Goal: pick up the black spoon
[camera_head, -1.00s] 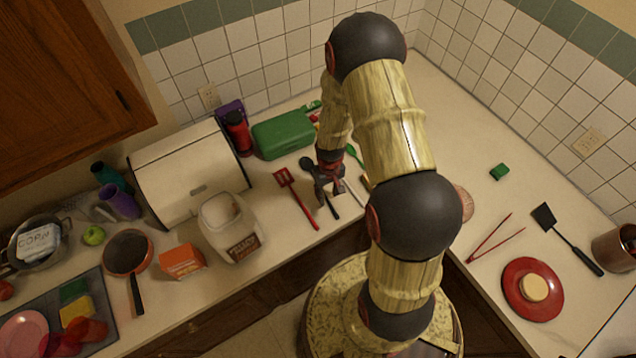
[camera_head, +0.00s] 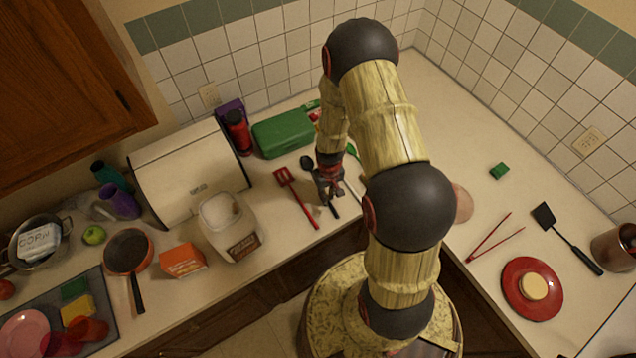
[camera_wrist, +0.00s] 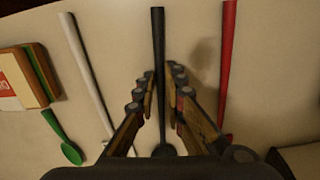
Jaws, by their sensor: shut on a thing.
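The black spoon shows in the head view with its dark bowl (camera_head: 306,162) on the counter behind my gripper and its handle running toward the front edge. In the wrist view the black spoon's handle (camera_wrist: 159,45) runs straight up between my fingers, and its bowl is partly hidden at the bottom by the gripper body. My gripper (camera_head: 328,196) is low over the counter. In the wrist view its fingers (camera_wrist: 163,78) stand on both sides of the handle, shut on it. I cannot tell whether the spoon is clear of the counter.
A red slotted spatula (camera_head: 294,194) lies left of the spoon. A white-handled utensil (camera_wrist: 86,65) and a green spoon (camera_wrist: 64,140) lie on the other side. A green box (camera_head: 283,134) stands behind, and a white jar (camera_head: 226,222) stands at left.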

